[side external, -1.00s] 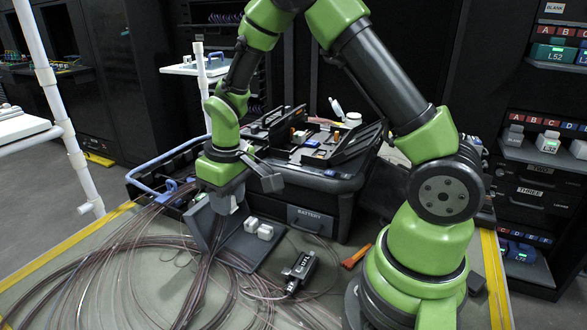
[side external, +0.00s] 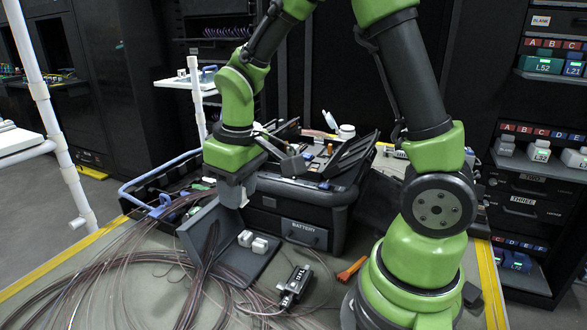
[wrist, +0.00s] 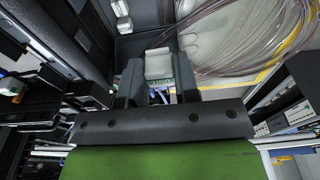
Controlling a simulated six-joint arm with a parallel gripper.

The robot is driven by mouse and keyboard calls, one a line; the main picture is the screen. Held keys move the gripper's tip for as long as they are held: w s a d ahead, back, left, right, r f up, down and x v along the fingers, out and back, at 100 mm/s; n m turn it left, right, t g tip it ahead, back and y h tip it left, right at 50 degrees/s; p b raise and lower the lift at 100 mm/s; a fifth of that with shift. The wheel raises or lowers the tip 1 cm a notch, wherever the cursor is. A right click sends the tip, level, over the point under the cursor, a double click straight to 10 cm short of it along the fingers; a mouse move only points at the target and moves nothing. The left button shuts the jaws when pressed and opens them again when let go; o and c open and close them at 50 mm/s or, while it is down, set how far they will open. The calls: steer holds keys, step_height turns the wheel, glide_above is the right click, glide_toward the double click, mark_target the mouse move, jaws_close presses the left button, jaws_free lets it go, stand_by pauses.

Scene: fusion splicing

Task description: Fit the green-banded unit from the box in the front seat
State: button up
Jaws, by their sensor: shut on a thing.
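My gripper (side external: 238,188) is shut on a pale grey-white unit (wrist: 159,64), which shows between its two fingers in the wrist view. In the side view the unit's lower end (side external: 243,201) shows under the jaws, held in the air above and behind a dark grey angled bracket (side external: 208,222). A black open box with a blue handle (side external: 160,168) is behind left. No front seat can be made out clearly.
A black toolbox marked BATTERY (side external: 303,232) stands behind the bracket, with an open tray of parts on top. Loose brown cables (side external: 110,265) spread over the bench front. A small black device (side external: 296,281) and an orange-handled tool (side external: 350,269) lie at right.

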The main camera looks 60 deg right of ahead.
steer(key=d+r, duration=0.2)
steer(key=d, duration=1.1)
step_height(320, 180, up, 3)
glide_above(321, 161)
steer(key=shift+w+f, duration=0.1)
steer(key=shift+f, duration=3.65)
steer(key=shift+s, duration=0.25)
steer(key=o, duration=0.8)
steer(key=shift+d, duration=0.1)
steer(key=shift+o, duration=0.9)
step_height(321, 161, up, 10)
steer(key=shift+s+r, duration=0.25)
steer(key=shift+s, duration=0.2)
